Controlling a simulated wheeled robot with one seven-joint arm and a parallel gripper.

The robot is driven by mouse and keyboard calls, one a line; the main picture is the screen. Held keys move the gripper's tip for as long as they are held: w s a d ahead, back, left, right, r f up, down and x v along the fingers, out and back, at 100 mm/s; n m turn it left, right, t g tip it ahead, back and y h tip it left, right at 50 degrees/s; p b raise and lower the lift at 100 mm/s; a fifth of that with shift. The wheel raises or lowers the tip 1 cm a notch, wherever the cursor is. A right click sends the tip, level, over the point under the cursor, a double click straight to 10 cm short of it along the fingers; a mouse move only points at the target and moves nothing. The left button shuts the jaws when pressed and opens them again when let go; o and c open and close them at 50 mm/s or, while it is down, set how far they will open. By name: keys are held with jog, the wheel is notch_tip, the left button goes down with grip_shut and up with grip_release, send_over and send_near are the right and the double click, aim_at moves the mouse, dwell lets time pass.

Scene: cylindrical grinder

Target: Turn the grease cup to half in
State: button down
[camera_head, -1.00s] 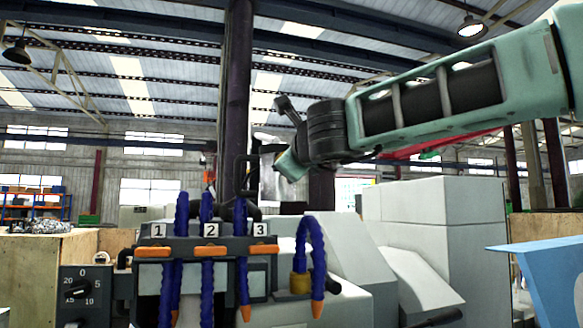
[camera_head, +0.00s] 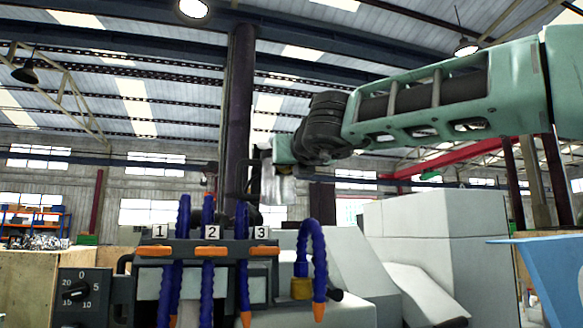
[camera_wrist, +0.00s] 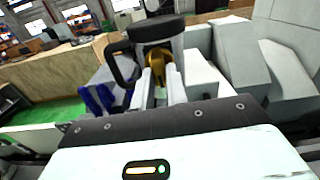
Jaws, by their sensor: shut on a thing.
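In the wrist view, a dark round-topped piece with a loop handle (camera_wrist: 157,30) stands just beyond my fingers. A brass-yellow part (camera_wrist: 159,62) shows below it, between the fingers. I take this to be the grease cup, but its lower part is hidden. My gripper (camera_wrist: 161,82) is shut on it, one finger on each side. In the head view my gripper (camera_head: 268,178) is above the machine, left of my wrist. A dark loop shows beside it, and the cup is mostly hidden there.
Pale machine housings (camera_head: 425,235) stand to the right. A dial box (camera_head: 78,290) is at lower left.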

jog(key=shift+f+m, duration=0.15)
jog(key=shift+m, duration=0.25)
jog(key=c, duration=1.4)
grip_release()
jog(key=s+d+b, duration=0.3)
jog(key=s, duration=1.4)
jog(key=shift+d, duration=0.2)
